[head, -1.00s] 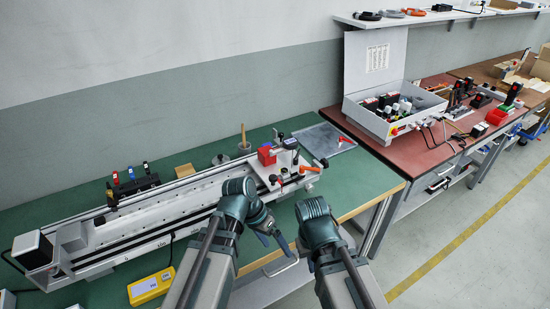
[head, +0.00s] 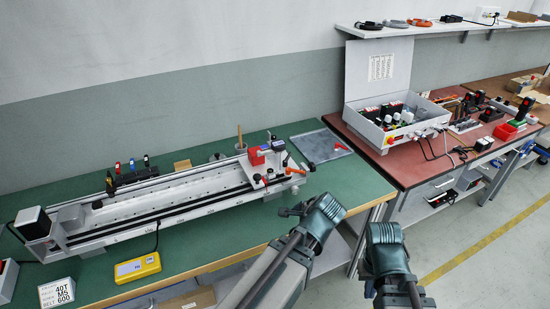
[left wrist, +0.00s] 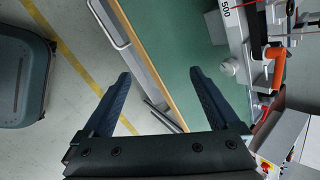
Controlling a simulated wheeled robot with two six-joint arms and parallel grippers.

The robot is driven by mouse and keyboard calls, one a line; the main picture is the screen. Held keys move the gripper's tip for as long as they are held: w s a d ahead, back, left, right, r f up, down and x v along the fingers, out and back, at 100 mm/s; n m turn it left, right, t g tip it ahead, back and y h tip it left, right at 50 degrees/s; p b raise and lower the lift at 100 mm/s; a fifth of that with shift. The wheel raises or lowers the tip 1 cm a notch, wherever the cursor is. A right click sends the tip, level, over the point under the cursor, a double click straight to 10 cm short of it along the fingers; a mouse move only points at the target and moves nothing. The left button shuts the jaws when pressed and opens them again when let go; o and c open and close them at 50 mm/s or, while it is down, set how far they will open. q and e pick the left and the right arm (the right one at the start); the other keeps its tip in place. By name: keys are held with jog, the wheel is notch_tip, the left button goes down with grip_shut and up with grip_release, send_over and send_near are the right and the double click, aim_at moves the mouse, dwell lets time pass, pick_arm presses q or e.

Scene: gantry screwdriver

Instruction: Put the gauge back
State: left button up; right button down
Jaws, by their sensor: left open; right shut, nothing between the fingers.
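A yellow box with a pale display (head: 138,267) lies on the green bench, in front of the rail's left half. A small dark device with a light display (head: 278,145) sits on the carriage at the rail's right end, beside a red block (head: 257,155). I cannot tell which of these is the gauge. My right gripper (head: 369,291) is shut and empty, in front of the benches.
The long rail (head: 160,205) fills the green bench (head: 365,180). A grey plate (head: 322,147) with a red-handled tool lies at its back right. An orange lever (left wrist: 273,55) juts from the carriage. A red bench (head: 410,157) with an open control box (head: 385,132) stands right.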

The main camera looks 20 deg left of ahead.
pick_arm(q)
jog(key=w+a+r+m+t+y, duration=0.2)
jog(key=w+a+r+m, duration=0.3)
jog(key=a+m, duration=0.1)
jog(key=m+t+y+p, duration=0.1)
jog(key=m+t+y, duration=0.2)
jog(key=m, duration=0.5)
send_near(259, 159)
jog(key=b+x, duration=0.3)
jog(key=x, duration=0.2)
jog(key=shift+w+a+f, duration=0.2)
jog(key=shift+w+a, duration=0.1)
jog(key=shift+a, duration=0.1)
pick_arm(e)
jog(key=shift+d+f, duration=0.9)
jog(key=shift+f, duration=0.05)
pick_arm(q)
jog(key=b+x, duration=0.2)
jog(key=x, duration=0.3)
jog(key=shift+w, duration=0.1)
pick_arm(e)
jog(key=shift+f, duration=0.95)
pick_arm(q)
grip_shut()
